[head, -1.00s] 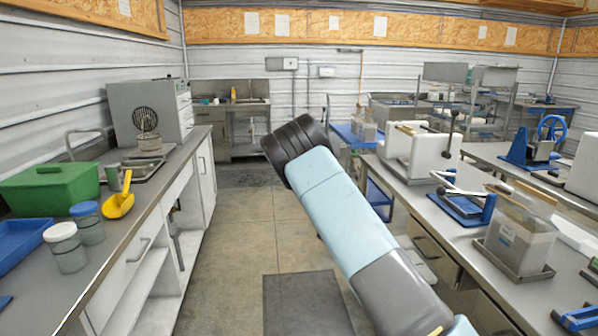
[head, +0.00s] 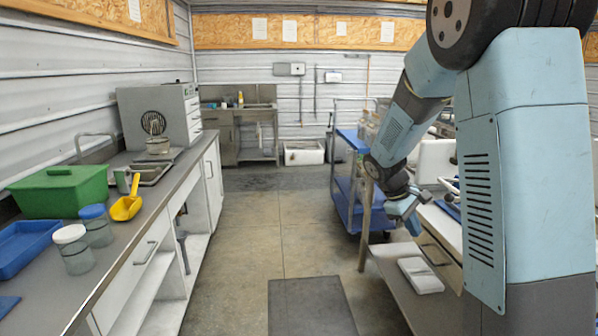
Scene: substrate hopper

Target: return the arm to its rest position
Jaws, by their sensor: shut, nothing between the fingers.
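My arm fills the right side of the head view. A large pale blue link stands upright in front, and the forearm hangs down and to the left from a dark joint. My gripper (head: 408,212) is small at the lower end of the forearm, over the front of the right bench, and it is shut with nothing in it. Its fingers are small and partly merge with the bench behind. The arm hides most of the right bench.
On the left bench (head: 112,272) stand a green box (head: 60,196), a yellow scoop (head: 127,203), two jars (head: 75,250) and a blue tray (head: 24,246). A blue cart (head: 347,200) stands beyond my gripper. The aisle floor (head: 250,235) is clear, with a dark mat (head: 310,308).

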